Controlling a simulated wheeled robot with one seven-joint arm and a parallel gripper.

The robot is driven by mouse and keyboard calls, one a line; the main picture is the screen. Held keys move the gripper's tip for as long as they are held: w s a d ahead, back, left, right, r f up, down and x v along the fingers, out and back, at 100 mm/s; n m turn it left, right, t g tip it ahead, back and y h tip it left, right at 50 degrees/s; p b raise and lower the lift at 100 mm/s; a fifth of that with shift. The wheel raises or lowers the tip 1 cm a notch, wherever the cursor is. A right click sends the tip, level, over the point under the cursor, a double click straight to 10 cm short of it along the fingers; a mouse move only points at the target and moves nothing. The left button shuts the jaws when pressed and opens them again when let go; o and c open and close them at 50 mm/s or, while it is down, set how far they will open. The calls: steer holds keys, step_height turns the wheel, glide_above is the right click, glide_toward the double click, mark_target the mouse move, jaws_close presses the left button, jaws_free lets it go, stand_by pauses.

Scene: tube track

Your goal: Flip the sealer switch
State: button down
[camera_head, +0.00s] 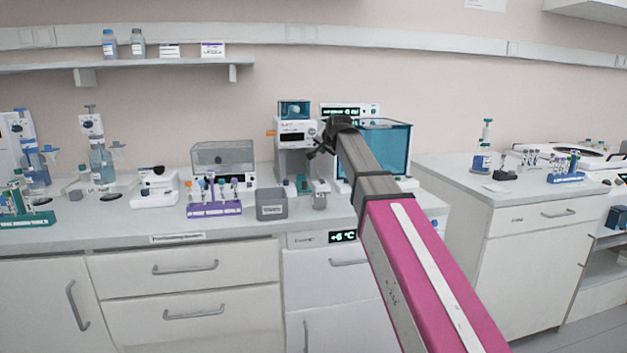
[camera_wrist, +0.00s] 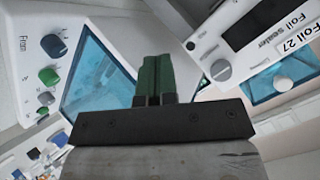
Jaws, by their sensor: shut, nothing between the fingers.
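The foil sealer (camera_wrist: 245,45) fills the upper right of the wrist view, a white unit with a dark display and "Foil sealer" lettering. A round pale knob (camera_wrist: 220,70) sits on its face, and a white round part (camera_wrist: 283,83) is by its blue window. I cannot tell which part is the switch or its position. In the head view the white unit with a teal top (camera_head: 296,133) appears to be the sealer. My gripper (camera_head: 322,140) is in front of its right side. In the wrist view my gripper's green fingers (camera_wrist: 154,72) are shut and empty, left of the knob, apparently apart from it.
A teal-windowed box (camera_head: 388,150) stands just right of my gripper, partly behind my arm. A control panel with several knobs (camera_wrist: 48,75) is at the left of the wrist view. A grey box (camera_head: 271,204) and purple tube rack (camera_head: 214,208) stand on the counter's front left.

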mark_target(323, 180)
steer(key=shift+f, duration=0.15)
steer(key=shift+w+a+f, duration=0.1)
steer(key=shift+w+f, duration=0.1)
steer(key=shift+f, duration=1.2)
steer(key=shift+w+f, duration=0.25)
steer(key=shift+f, duration=1.15)
steer(key=shift+w+a+f, duration=0.1)
steer(key=shift+w+f, duration=0.1)
steer(key=shift+f, duration=1.2)
steer(key=shift+f, duration=0.1)
steer(key=shift+f, duration=0.3)
steer(key=shift+w+f, duration=0.1)
steer(key=shift+f, duration=0.2)
steer(key=shift+d+r, duration=0.1)
steer(key=shift+r, duration=0.65)
steer(key=shift+r, duration=0.1)
